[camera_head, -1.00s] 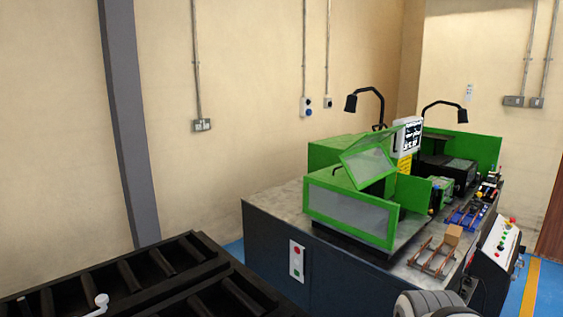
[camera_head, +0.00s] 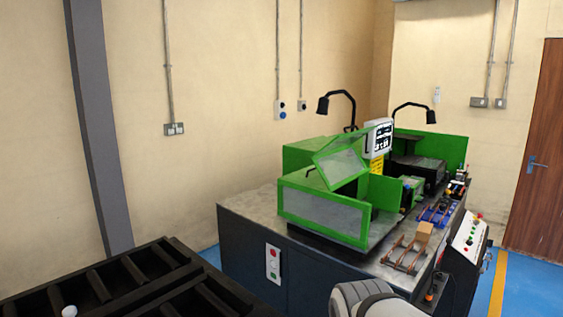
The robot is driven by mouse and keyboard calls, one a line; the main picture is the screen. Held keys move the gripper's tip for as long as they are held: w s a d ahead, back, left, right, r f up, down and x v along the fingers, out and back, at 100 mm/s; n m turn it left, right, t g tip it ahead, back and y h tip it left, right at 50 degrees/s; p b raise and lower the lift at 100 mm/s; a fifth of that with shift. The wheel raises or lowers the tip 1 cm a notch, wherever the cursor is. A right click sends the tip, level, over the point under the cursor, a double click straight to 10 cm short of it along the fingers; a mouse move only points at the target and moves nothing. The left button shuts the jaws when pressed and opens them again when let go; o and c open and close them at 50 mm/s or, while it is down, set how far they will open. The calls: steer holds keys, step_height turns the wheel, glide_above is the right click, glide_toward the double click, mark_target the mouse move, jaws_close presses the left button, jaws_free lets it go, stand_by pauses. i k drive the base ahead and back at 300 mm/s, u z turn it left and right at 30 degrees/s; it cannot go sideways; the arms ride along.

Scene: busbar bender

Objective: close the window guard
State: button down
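The window guard (camera_head: 341,165) is a green-framed clear panel on the bender. It stands tilted up at an angle above the green front enclosure (camera_head: 322,211), which has its own clear pane. The bender sits on a dark workbench (camera_head: 240,228) with a grey metal top. Part of my arm shows at the bottom centre, in front of the bench. My gripper is not in view.
A black slatted rack (camera_head: 110,283) fills the lower left. A small box (camera_head: 425,232) and copper bars lie at the bench's front right. A control panel (camera_head: 466,240) juts out at right. Two black lamps stand behind. Blue floor and a brown door (camera_head: 538,150) are at far right.

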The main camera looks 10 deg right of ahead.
mark_target(346, 142)
steer(key=i, duration=0.9)
steer(key=u, duration=0.05)
